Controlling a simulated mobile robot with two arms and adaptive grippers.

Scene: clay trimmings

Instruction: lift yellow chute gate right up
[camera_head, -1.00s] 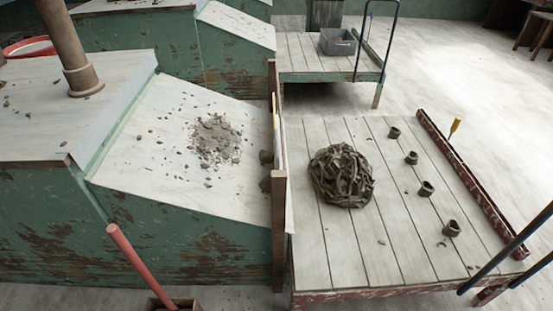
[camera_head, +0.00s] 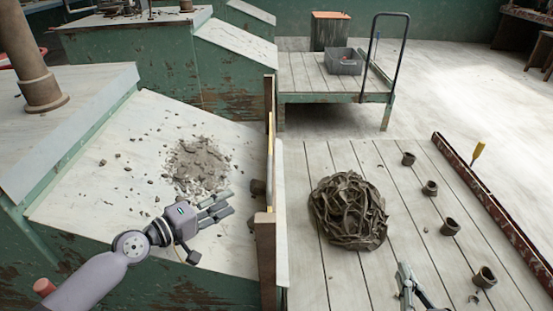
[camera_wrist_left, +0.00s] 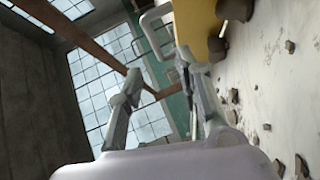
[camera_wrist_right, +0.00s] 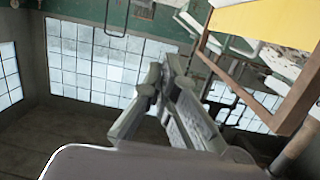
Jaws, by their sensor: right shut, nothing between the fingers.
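The yellow chute gate shows in the head view as a thin upright yellow edge (camera_head: 270,135) in the brown frame at the chute's lower end. Its yellow face fills the upper part of the left wrist view (camera_wrist_left: 197,22) and the upper right of the right wrist view (camera_wrist_right: 268,20). My left gripper (camera_head: 213,226) is open and empty above the chute, left of the gate and apart from it. Its fingers (camera_wrist_left: 160,100) are spread in the left wrist view. My right gripper (camera_head: 404,278) is shut and empty above the slatted cart, right of the gate.
Grey crumbs (camera_head: 200,165) lie on the sloping chute (camera_head: 110,190). A dark clay heap (camera_head: 348,212) and several small clay rings (camera_head: 450,227) sit on the slatted cart (camera_head: 320,280). Brown frame posts (camera_head: 265,250) stand between chute and cart. A grey bin (camera_head: 345,62) is farther back.

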